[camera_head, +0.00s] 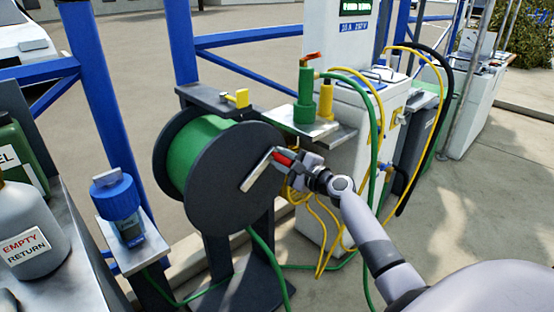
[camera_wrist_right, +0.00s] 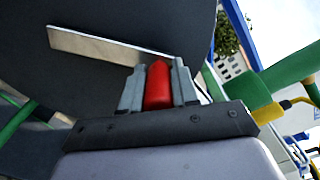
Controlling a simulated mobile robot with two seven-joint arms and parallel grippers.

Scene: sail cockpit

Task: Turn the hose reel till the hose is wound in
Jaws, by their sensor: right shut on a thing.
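The hose reel (camera_head: 215,200) stands at the centre-left of the head view, with a dark round flange facing me. Green hose (camera_head: 190,150) is wound on its drum, and a length of green hose (camera_head: 262,255) hangs below it to the ground. A metal crank arm (camera_head: 257,172) crosses the flange and ends in a red handle (camera_wrist_right: 158,84). My right gripper (camera_head: 286,159) is shut on the red handle; the right wrist view shows a finger on each side of it. The crank arm also shows in the right wrist view (camera_wrist_right: 90,45). My left gripper is not in view.
A metal shelf (camera_head: 335,130) right of the reel holds green and yellow fittings. A white cabinet (camera_head: 365,105) with yellow cables stands behind. At left are a blue-capped device (camera_head: 118,205) on a small shelf and a bottle (camera_head: 30,230). Ground at right is open.

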